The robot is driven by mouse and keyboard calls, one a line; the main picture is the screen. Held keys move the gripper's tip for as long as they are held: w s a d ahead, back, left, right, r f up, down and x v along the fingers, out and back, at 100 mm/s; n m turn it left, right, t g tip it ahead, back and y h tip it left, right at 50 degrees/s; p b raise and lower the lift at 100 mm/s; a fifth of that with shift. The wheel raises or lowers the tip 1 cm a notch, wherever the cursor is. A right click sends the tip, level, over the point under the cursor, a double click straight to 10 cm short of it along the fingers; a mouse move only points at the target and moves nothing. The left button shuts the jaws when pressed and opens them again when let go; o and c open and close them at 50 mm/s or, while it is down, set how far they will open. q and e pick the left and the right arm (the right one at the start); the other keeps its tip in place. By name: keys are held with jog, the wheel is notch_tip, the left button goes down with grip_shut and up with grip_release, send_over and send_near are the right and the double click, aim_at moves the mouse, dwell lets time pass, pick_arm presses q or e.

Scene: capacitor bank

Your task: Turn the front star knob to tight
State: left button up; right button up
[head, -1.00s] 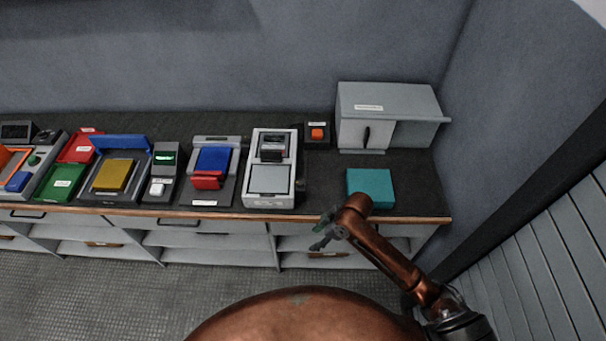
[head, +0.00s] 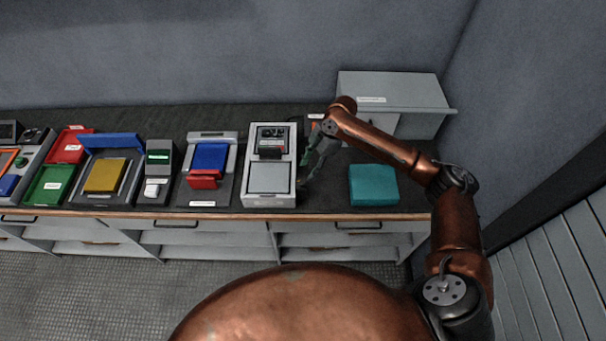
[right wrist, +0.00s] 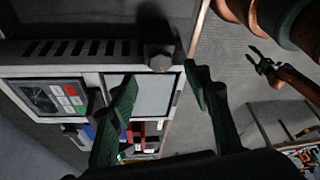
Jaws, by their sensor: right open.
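The grey device (head: 246,180) stands on the counter, with a pale square plate in front and a small panel behind. In the right wrist view a dark grey knob (right wrist: 159,57) sticks out of the device's vented side, near the plate end. In the head view a small dark knob (head: 302,186) shows low on the device's right side. My right gripper (head: 309,166) is open beside that side. In the right wrist view its green fingers (right wrist: 158,88) are spread, with the knob beyond the gap between them, not gripped. My left gripper (right wrist: 262,62) appears small in that view.
A teal block (head: 373,185) lies on the counter to the right. A grey cabinet (head: 425,92) stands behind my right arm. An orange button box (head: 312,124) is partly hidden by the arm. Other devices, including a blue and red one (head: 210,158), line the counter to the left.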

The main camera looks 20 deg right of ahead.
aim_at(302, 180)
jog(key=x, duration=0.3)
jog(key=shift+a+f, duration=0.1)
jog(key=shift+f, duration=0.3)
jog(key=shift+a+f, duration=0.1)
jog(key=shift+f, duration=0.3)
jog(key=c, duration=0.8)
pick_arm(q)
jog(key=shift+s+a+r, duration=0.1)
jog(key=shift+s+r, duration=0.05)
jog(key=shift+s, duration=0.2)
pick_arm(e)
jog(key=c, duration=0.4)
